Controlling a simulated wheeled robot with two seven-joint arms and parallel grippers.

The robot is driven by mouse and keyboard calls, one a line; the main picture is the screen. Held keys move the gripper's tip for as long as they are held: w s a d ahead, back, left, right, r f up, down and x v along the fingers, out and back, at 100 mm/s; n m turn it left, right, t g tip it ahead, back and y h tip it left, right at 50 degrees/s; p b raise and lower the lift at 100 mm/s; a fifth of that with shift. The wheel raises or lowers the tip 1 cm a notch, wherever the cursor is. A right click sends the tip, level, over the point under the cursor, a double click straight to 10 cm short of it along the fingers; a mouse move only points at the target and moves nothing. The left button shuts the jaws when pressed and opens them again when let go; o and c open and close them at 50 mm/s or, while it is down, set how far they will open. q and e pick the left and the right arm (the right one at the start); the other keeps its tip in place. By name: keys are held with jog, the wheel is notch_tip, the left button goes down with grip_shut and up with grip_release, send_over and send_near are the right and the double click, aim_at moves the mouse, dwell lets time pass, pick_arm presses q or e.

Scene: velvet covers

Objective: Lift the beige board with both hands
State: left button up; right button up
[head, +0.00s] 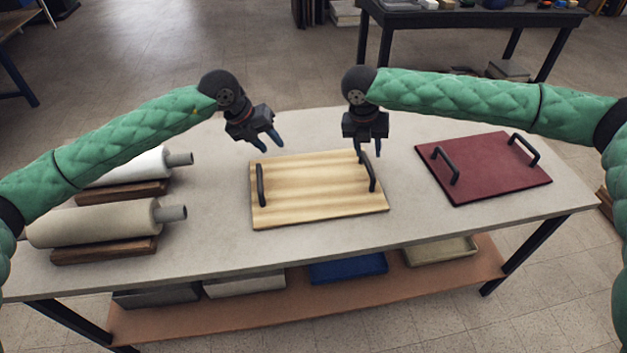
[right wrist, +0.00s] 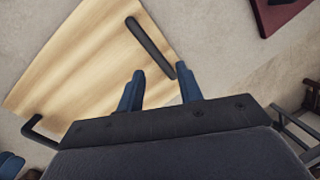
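The beige board (head: 315,195) lies flat on the table, with striped wood grain and a dark handle at each end. Its left handle (head: 261,185) and right handle (head: 366,172) stand up from it. My left gripper (head: 268,143) is open and empty above the table, just beyond the board's far left corner. My right gripper (head: 370,151) is open above the board's far right corner, near the right handle. In the right wrist view, the right handle (right wrist: 149,45) lies just ahead of the parted blue fingers (right wrist: 162,88), not clearly between them.
A dark red board (head: 485,168) with two black handles lies to the right. Two rolls, a beige one (head: 95,222) and a white one (head: 130,168), rest on wooden stands at the left. The table (head: 215,240) is bare around the beige board. Trays, one blue (head: 347,268), sit on the lower shelf.

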aim_at(258, 171)
pick_arm(q)
jog(key=a+y, duration=0.1)
jog(key=s+a+f+n+g+y, duration=0.1)
jog(key=a, duration=0.1)
jog(key=s+a+n+y, duration=0.1)
jog(key=shift+s+a+f, duration=0.1)
jog(key=shift+a+f, duration=0.2)
jog(key=shift+a, duration=0.1)
pick_arm(e)
jog(key=n, duration=0.4)
jog(key=shift+s+a+n, duration=0.1)
jog(key=shift+s+n, duration=0.2)
pick_arm(q)
jog(key=shift+f, duration=0.1)
